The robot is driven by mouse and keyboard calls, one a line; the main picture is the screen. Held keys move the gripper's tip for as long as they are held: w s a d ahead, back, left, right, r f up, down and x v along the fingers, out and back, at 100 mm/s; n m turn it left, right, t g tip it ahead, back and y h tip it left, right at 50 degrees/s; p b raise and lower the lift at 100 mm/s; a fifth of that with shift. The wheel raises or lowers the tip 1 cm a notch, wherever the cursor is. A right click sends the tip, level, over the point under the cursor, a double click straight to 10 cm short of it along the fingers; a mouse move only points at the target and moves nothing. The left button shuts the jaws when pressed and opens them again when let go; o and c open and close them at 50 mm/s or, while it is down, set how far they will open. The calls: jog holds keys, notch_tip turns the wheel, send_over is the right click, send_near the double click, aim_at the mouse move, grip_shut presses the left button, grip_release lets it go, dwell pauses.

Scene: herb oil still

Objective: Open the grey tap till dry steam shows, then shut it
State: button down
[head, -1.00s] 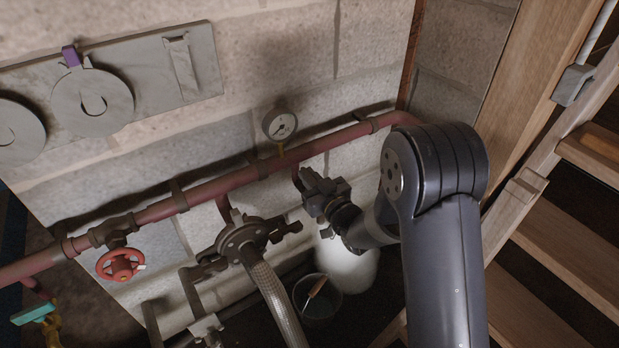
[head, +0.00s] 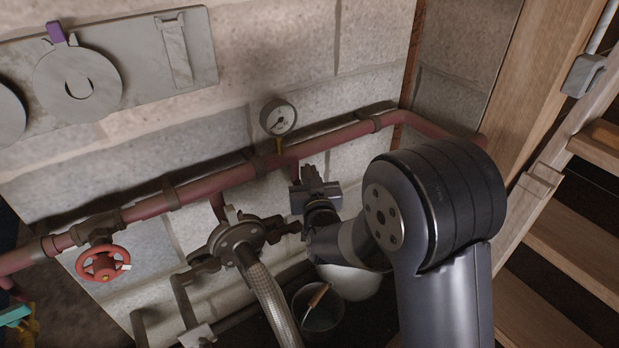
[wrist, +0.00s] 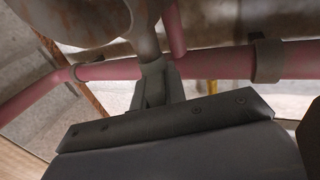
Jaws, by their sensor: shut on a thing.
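My gripper (head: 312,182) is at the short branch under the red pipe, right of the hose flange. It is shut on the grey tap, which the jaws and arm mostly hide in the head view. In the wrist view the gripper's dark fingers (wrist: 153,90) close around a small grey part, the tap (wrist: 152,67), just by the pipe.
A red pipe (head: 225,180) runs along the block wall with a dial gauge (head: 278,117) above it. A red handwheel (head: 103,263) is at left. A braided hose (head: 268,295) hangs from the flange (head: 236,240). Wooden stairs (head: 570,235) stand at right.

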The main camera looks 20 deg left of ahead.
jog(key=shift+r, duration=0.15)
jog(key=c, duration=1.5)
grip_release()
jog(key=shift+o, duration=0.2)
jog(key=v, duration=1)
jog(key=shift+s+d+p, duration=0.2)
jog(key=shift+s+p, duration=0.1)
jog(key=shift+s, duration=0.05)
